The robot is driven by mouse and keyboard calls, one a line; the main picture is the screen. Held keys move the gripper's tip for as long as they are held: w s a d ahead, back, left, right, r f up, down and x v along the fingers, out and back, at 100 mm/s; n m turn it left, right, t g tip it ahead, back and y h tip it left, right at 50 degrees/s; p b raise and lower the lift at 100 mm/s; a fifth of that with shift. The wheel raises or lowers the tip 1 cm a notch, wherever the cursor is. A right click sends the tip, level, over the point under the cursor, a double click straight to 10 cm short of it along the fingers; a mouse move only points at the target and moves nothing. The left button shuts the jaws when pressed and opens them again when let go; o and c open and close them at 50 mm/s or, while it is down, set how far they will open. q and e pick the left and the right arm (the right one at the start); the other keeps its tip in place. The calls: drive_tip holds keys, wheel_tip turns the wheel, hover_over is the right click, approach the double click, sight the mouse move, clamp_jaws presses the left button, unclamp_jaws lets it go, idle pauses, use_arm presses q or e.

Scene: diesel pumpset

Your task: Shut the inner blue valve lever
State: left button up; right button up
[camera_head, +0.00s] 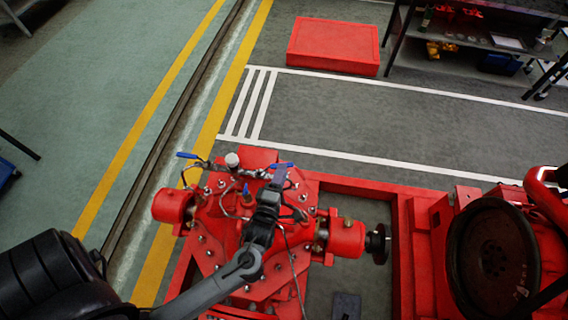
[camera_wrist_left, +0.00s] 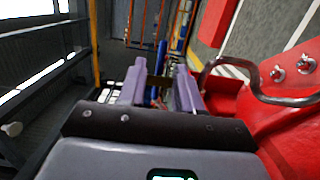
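Blue valve levers sit on the red pump (camera_head: 215,255). One blue lever (camera_head: 187,155) is at the far left end of the small pipework. Another blue lever (camera_head: 284,165), apparently the inner one, is at its right end. A small blue handle (camera_head: 246,189) stands nearer to me. My left gripper (camera_head: 279,177) is over the pump, with its fingertips just at the near side of the right-hand lever. In the left wrist view its two fingers (camera_wrist_left: 160,85) are apart with a gap between them. A blue bar (camera_wrist_left: 161,57) shows beyond the gap; contact cannot be told. My right gripper is not in view.
A round gauge (camera_head: 232,160) stands between the two levers. A curved metal pipe (camera_wrist_left: 245,80) runs close to the right finger in the wrist view. A large flywheel (camera_head: 492,258) is at the right. A red box (camera_head: 334,45) lies on the floor behind.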

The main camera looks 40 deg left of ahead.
use_arm(q)
drive_tip(key=shift+x, duration=1.85)
drive_tip(key=shift+s, duration=0.1)
clamp_jaws()
